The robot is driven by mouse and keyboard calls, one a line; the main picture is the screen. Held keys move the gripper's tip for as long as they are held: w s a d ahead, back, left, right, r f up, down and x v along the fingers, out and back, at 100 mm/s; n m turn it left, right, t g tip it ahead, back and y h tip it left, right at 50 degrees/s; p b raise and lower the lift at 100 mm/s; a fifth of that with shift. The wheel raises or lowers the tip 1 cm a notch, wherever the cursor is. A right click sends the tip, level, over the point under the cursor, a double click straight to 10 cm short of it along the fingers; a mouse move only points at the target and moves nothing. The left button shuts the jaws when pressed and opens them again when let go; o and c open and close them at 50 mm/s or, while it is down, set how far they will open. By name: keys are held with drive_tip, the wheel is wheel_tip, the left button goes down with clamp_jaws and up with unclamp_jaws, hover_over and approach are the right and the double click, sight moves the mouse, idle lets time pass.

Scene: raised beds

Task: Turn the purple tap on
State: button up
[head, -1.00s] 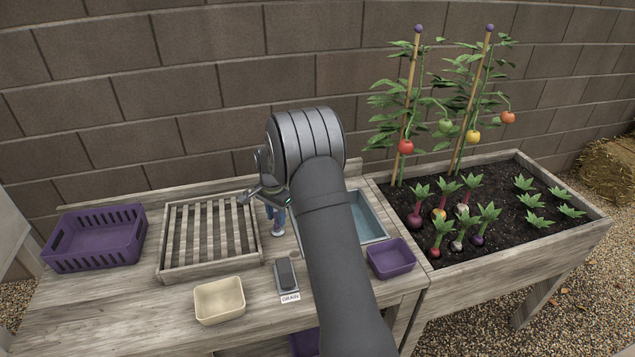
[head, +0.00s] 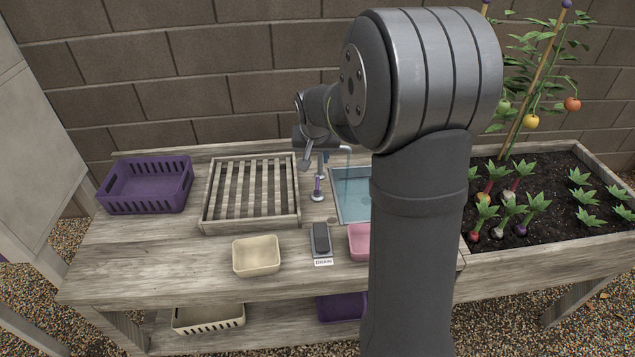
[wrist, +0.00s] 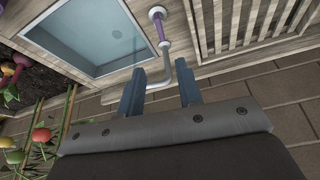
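The tap stands between the slatted rack and the basin. Its slim purple part (head: 318,186) shows below my gripper in the head view. In the wrist view the purple part (wrist: 162,28) is at top centre, above the grey bent pipe (wrist: 182,70). My gripper (wrist: 161,92) is open, with its two blue fingers apart and the pipe showing between and beyond them. I cannot tell whether a finger touches it. In the head view my gripper (head: 314,158) is over the tap, partly hidden by my wrist.
The blue basin (head: 350,207) is right of the tap, partly behind my arm. The slatted rack (head: 210,205) is on the left, beside a purple crate (head: 118,200). A cream tub (head: 257,257), a drain pedal (head: 320,238) and a pink tub (head: 358,243) are in front.

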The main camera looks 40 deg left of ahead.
sight(318, 183)
drive_tip(key=x, duration=1.6)
drive_tip(key=shift+w+f, duration=0.15)
drive_tip(key=shift+f, duration=0.15)
clamp_jaws()
